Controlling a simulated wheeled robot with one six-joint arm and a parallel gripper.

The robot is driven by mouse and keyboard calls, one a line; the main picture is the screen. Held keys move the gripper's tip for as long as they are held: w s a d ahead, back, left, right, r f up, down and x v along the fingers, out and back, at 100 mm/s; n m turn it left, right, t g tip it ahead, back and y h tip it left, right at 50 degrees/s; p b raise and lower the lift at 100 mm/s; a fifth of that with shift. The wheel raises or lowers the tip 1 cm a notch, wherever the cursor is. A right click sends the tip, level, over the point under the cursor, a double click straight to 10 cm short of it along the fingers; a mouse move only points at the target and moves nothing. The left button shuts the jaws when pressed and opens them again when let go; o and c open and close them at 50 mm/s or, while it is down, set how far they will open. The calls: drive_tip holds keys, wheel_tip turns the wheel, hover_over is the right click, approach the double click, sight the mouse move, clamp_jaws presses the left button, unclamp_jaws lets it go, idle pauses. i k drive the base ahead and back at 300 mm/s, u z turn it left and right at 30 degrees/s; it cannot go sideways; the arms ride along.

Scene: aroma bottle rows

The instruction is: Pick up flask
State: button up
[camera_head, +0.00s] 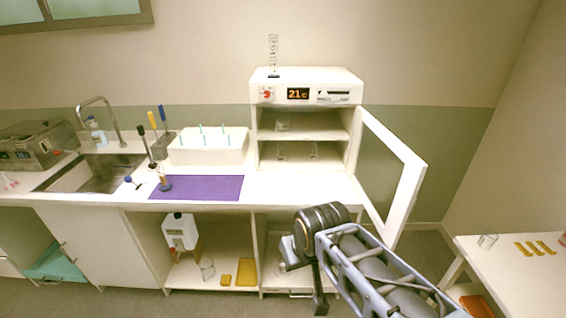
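Small clear glass vessels stand in the open white cabinet under the 21 c display. One glass vessel (282,125) is on its upper shelf, and two more, a left one (281,152) and a right one (313,150), are on its floor. They are too small and faint for me to tell which is a flask. My arm reaches in from the lower right, with a dark end part (318,300) hanging low in front of the counter. It is apart from the cabinet's glassware. I cannot make out the gripper's fingers or anything held.
The cabinet door (400,185) is swung open to the right. A purple mat (205,188), a white rack (208,148) and a sink (95,173) lie left. A glass beaker (487,241) stands on the right table (490,262); another (207,267) is under the counter.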

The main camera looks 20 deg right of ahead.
sight(281, 157)
drive_tip(key=u, duration=0.15)
drive_tip(key=i, duration=1.2)
drive_tip(key=z, duration=0.4)
